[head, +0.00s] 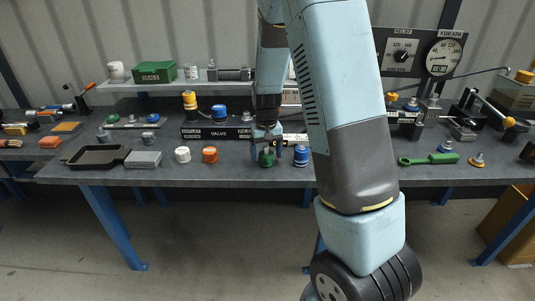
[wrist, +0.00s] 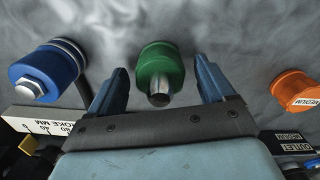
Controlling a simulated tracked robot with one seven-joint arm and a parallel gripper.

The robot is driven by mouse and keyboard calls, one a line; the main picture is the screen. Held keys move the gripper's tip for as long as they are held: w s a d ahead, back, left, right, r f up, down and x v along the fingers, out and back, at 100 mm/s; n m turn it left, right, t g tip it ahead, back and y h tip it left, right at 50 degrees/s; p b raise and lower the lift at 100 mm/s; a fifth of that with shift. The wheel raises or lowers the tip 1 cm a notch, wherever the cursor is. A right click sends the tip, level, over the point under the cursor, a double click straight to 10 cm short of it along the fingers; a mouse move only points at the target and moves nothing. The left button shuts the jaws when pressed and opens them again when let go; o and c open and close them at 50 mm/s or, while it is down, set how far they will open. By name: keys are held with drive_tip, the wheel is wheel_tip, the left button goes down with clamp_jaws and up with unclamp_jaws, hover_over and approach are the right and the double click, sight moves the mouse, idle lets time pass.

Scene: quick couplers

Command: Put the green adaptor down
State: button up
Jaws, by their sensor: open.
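The green adaptor (head: 266,158) stands on the grey bench near its front edge. In the wrist view the green adaptor (wrist: 161,68) has a green knurled body and a metal stud, and it sits between my two fingers. My gripper (head: 267,146) is open around it, low over the bench. In the wrist view my gripper (wrist: 161,78) shows a clear gap between each finger and the adaptor. The adaptor seems to rest on the bench top.
A blue adaptor (head: 301,155) stands close on the right, an orange one (head: 210,155) and a white one (head: 182,154) on the left. The valve block (head: 216,132) lies behind. A green wrench (head: 430,159) lies at the right. Bare bench (head: 235,168) shows left of my gripper.

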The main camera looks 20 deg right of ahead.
sight(266, 146)
wheel_tip(266, 146, up, 12)
drive_tip(key=shift+f, duration=0.1)
drive_tip(key=s+r+t, duration=0.3)
drive_tip(key=s+r, duration=0.9)
drive_tip(key=s+r+t, duration=0.1)
drive_tip(key=s+r, duration=0.1)
drive_tip(key=s, duration=0.6)
drive_tip(key=s+r+t, duration=0.1)
drive_tip(key=s, duration=0.7)
drive_tip(key=shift+s+d+r+n+t, duration=0.15)
drive_tip(key=shift+d+r+n+t, duration=0.15)
drive_tip(key=shift+r, duration=0.1)
drive_tip(key=shift+a, duration=0.1)
